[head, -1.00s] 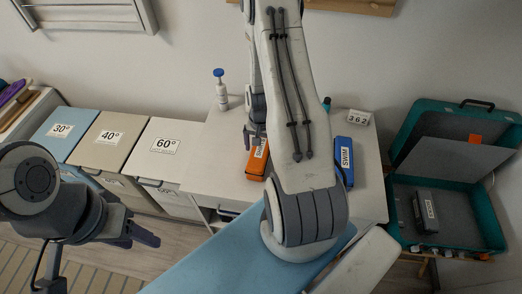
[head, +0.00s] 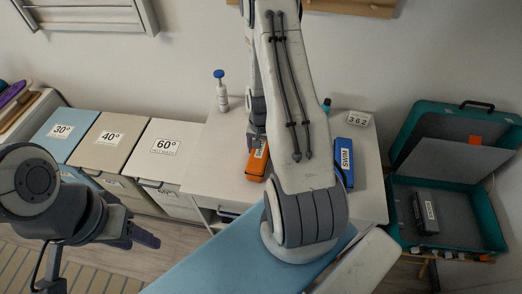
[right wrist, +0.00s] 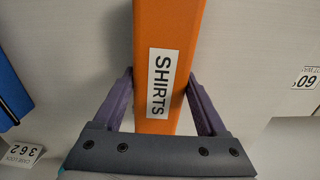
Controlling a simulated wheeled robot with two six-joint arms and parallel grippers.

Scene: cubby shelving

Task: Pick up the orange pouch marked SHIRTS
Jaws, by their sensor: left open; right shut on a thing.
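Whether the pouch is clear of the table top I cannot tell. My left gripper (head: 145,238) is open and empty at the lower left, over the floor and far from the pouch.
A blue pouch marked SWIM (head: 345,172) lies right of my arm. A 362 sign (head: 358,118) and a pump bottle (head: 221,95) stand at the back. Lidded bins (head: 160,150) are left. An open teal case (head: 490,225) holding a dark pouch (head: 428,212) is right.

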